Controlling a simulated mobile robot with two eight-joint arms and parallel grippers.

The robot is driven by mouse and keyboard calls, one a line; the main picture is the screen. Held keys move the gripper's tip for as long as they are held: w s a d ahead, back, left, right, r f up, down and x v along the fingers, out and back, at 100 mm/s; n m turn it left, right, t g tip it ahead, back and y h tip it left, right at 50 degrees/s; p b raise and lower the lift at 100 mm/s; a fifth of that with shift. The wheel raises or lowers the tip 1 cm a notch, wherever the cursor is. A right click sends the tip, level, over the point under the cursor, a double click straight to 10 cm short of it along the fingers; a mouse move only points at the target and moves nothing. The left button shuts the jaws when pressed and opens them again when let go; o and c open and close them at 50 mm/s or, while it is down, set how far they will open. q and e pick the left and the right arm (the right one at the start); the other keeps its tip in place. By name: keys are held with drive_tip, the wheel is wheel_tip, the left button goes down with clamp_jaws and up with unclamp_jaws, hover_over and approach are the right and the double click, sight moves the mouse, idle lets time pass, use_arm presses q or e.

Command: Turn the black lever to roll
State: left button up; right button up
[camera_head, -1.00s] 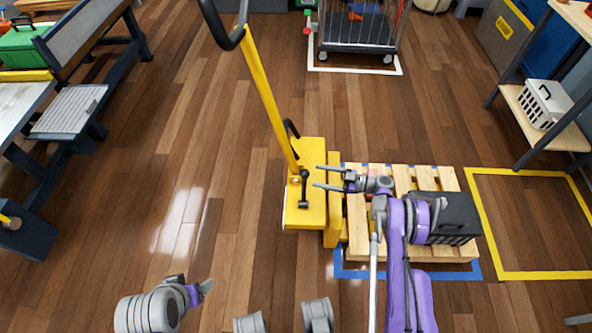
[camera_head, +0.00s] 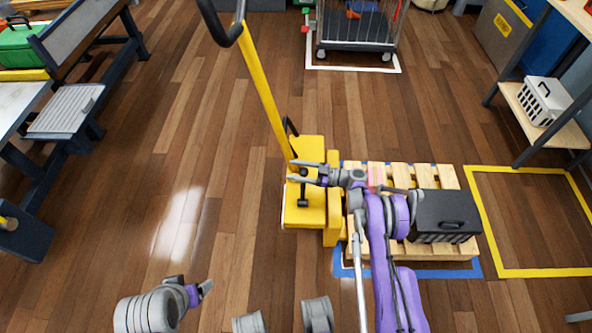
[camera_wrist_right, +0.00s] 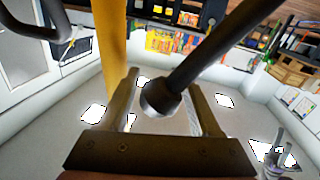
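A yellow pallet jack (camera_head: 309,215) stands upright on the floor, its yellow tiller post leaning up and left. The black lever (camera_head: 303,189) sits at the base of the post. My right gripper (camera_head: 291,171) is over the lever, pointing left, its fingers spread. In the right wrist view, the black lever (camera_wrist_right: 215,53) slants down from the upper right, and its round knob lies between the spread fingers (camera_wrist_right: 165,98) of my right gripper. Contact cannot be told. My left gripper (camera_head: 201,292) is at the lower left, far from the jack; its opening is unclear.
A wooden pallet (camera_head: 452,252) with a black case (camera_head: 447,207) lies right of the jack, inside blue floor tape. A yellow-taped square (camera_head: 530,215) is empty. A wire cage cart (camera_head: 357,48) stands behind. The floor left of the jack is clear.

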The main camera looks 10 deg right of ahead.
clamp_jaws()
idle(1.1)
